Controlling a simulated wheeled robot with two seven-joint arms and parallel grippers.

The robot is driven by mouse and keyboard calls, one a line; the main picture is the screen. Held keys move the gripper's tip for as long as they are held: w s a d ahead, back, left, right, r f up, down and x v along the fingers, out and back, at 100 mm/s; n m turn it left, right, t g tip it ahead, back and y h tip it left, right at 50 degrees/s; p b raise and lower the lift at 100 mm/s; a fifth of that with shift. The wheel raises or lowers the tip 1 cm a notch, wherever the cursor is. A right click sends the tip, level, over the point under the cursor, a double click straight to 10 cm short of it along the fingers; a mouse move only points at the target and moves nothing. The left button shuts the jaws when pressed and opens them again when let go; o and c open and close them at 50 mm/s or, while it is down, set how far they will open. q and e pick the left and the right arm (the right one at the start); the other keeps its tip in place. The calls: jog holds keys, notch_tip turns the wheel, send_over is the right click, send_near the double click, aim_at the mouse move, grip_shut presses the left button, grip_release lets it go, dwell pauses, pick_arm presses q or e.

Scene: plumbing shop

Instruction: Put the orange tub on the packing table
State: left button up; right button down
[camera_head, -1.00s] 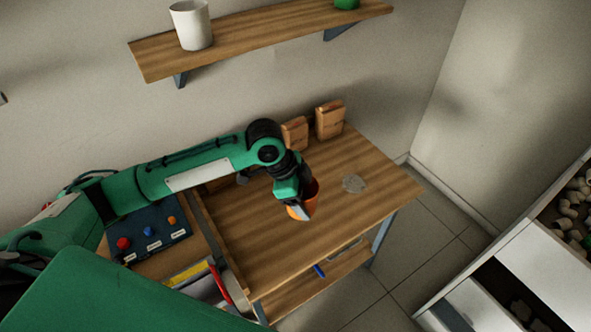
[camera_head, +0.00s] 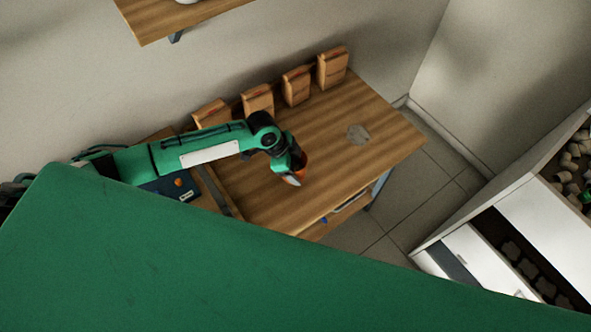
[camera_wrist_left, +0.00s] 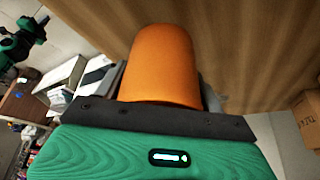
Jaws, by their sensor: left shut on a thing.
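The orange tub (camera_wrist_left: 163,62) is between the fingers of my left gripper in the left wrist view, with the wooden table top behind it. In the head view only a small part of the tub (camera_head: 302,163) shows beside my left gripper (camera_head: 294,176). The gripper is shut on the tub, over the middle of the packing table (camera_head: 330,185). I cannot tell whether the tub touches the table top. My right gripper is not in view.
Several brown boxes (camera_head: 333,68) stand along the table's back edge by the wall. A grey round patch (camera_head: 358,134) lies on the table's right part. A wooden shelf (camera_head: 150,24) hangs above. White drawers (camera_head: 480,262) stand at the right. The table's front is clear.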

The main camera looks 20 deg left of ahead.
pick_arm(q)
jog(key=shift+f, duration=0.75)
notch_tip(320, 180, down, 3)
jog(key=shift+f+p, duration=0.1)
jog(key=shift+p, duration=0.35)
jog(key=shift+f, duration=0.4)
jog(key=o, duration=1)
jog(key=shift+r, duration=0.1)
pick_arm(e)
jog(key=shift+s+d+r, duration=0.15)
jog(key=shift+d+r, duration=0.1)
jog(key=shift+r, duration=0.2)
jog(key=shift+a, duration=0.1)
